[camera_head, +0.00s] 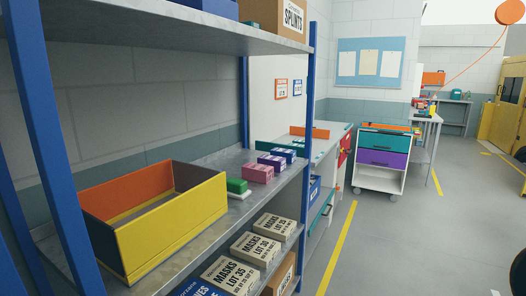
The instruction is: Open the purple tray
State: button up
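The purple tray (382,158) is a drawer-like front in a white wheeled cart (362,178) right of the picture's middle, some way off. It sits below a teal tray (384,141) and looks shut. The open space of the cart shows under it. My gripper is not in view.
A metal shelf rack with blue posts (52,130) fills the near left. It holds a yellow and orange bin (165,235), small boxes (258,173) and mask boxes (256,249). A workbench (328,150) stands left of the cart. Grey floor (400,245) with yellow lines lies open at the right.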

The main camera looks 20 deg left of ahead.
aim_at(398, 160)
jog(key=i+l+u, duration=0.2)
jog(key=u, duration=0.3)
jog(key=i+l+u, duration=0.65)
jog(key=i+l, duration=0.15)
jog(key=l, duration=0.3)
jog(key=i+l+u, duration=0.15)
jog(key=l, duration=0.2)
jog(key=i+l+u, duration=0.1)
jog(key=l, duration=0.25)
jog(key=i+l+u, duration=0.1)
jog(key=l, duration=0.3)
jog(key=i+l+u, duration=0.1)
jog(key=l, duration=0.3)
jog(key=i+l, duration=0.15)
jog(key=l, duration=0.2)
jog(key=i+l, duration=0.1)
jog(key=l, duration=0.25)
jog(key=i+l, duration=0.15)
jog(key=l, duration=0.2)
jog(key=i+l, duration=0.1)
jog(key=l, duration=0.2)
jog(key=i+l, duration=0.15)
jog(key=l, duration=0.2)
jog(key=z, duration=1.55)
jog(key=u, duration=0.35)
jog(key=i+l+u, duration=0.6)
jog(key=i, duration=0.2)
